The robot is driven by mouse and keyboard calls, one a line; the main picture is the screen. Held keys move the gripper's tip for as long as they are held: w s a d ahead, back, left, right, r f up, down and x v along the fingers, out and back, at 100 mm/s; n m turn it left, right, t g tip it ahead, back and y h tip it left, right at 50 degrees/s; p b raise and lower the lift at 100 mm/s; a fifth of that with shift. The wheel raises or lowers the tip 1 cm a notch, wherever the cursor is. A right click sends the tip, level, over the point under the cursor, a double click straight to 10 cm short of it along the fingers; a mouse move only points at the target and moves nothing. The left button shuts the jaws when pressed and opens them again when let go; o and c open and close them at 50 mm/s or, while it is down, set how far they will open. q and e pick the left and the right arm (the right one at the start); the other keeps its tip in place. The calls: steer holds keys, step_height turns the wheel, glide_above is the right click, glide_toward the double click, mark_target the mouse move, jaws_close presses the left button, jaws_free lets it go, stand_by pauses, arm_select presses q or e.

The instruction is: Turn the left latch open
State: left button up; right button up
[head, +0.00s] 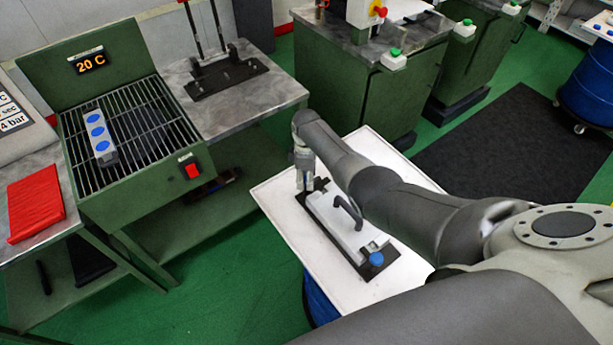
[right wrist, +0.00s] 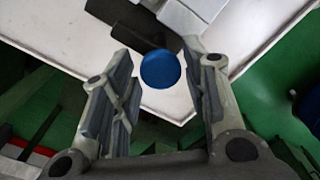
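The mould (head: 340,222), a pale block with a dark handle on a black base, lies on a white-topped table (head: 285,213). A blue round latch (head: 377,259) shows at its near right end. My right gripper (head: 304,184) points down at the far left end and hides that end's latch in the head view. In the right wrist view, a blue round latch (right wrist: 160,69) sits between the spread fingertips of this gripper (right wrist: 163,72), with a gap visible on both sides. I cannot tell its exact height relative to the fingers. My left gripper is not in view.
A green heating unit (head: 130,180) with a grille and a "20 C" display stands at left, with a blue-dotted bar (head: 99,137) on it. Green cabinets (head: 340,85) stand behind the table. Green floor is free at the front left.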

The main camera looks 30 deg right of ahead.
steer(key=shift+o, duration=0.7)
step_height(320, 180, up, 12)
stand_by(0.4)
stand_by(0.4)
